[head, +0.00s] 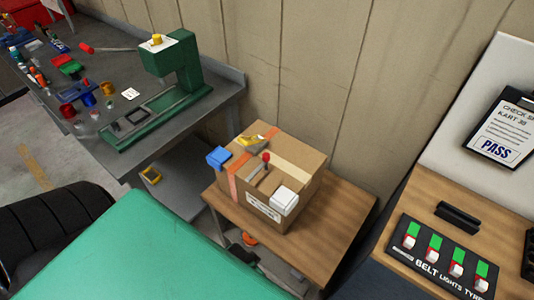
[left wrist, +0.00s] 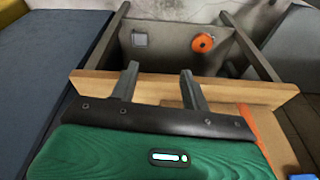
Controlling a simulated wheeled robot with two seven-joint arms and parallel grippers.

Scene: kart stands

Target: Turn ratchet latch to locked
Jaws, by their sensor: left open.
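A cardboard box (head: 302,163) with an orange strap (head: 233,185) over it stands on a small wooden table (head: 336,225). On its top are a yellow and grey piece (head: 250,141) and a grey lever with a red knob (head: 265,158); which of them is the ratchet latch, and its setting, I cannot tell. A blue block (head: 218,157) sits at the box's left corner. In the left wrist view my left gripper (left wrist: 159,78) is open and empty. Its fingers appear over the table's edge (left wrist: 225,88), with the orange strap (left wrist: 258,138) to their right. My right gripper is not in view.
A white block (head: 284,200) is on the box's front right. An orange round thing (left wrist: 202,42) lies below the tabletop. A grey bench with a green press (head: 180,60) stands left. A wooden desk with a switch panel (head: 440,258) stands right.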

